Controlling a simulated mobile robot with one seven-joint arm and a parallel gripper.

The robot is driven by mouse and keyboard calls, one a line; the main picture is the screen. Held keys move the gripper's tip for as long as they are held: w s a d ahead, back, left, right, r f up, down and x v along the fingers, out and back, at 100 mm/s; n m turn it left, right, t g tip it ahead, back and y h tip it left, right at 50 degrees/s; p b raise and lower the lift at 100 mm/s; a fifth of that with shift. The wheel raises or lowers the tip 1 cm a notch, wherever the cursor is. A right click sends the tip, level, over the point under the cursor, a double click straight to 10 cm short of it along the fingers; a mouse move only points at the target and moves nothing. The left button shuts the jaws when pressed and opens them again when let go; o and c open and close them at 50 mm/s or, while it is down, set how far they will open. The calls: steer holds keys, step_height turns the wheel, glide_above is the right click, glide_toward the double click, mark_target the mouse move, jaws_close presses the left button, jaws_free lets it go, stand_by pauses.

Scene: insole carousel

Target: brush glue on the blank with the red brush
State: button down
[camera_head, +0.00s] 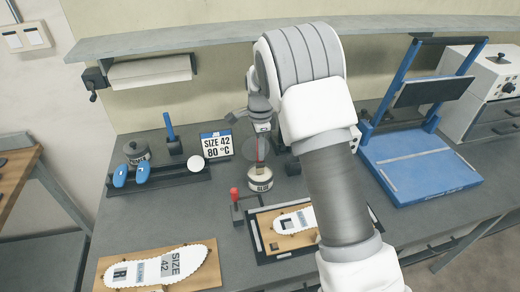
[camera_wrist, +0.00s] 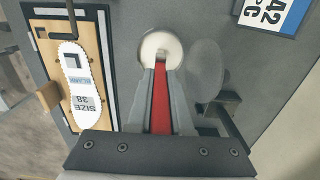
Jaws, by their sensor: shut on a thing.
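My gripper (camera_head: 262,136) is shut on the red brush (camera_wrist: 162,110), whose handle lies between the two fingers. Another white blank, marked SIZE 42 (camera_head: 160,270), lies front left.
A sign (camera_head: 216,145) reads SIZE 42, 80 °C. A dark tray (camera_head: 170,182) holds blue items at left. An open blue press (camera_head: 415,165) stands right. A shelf (camera_head: 200,36) runs above the bench.

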steer(key=shift+f, duration=0.55)
stand_by(1.4)
step_height(320, 180, up, 7)
steer(key=p, duration=0.4)
stand_by(0.6)
stand_by(0.6)
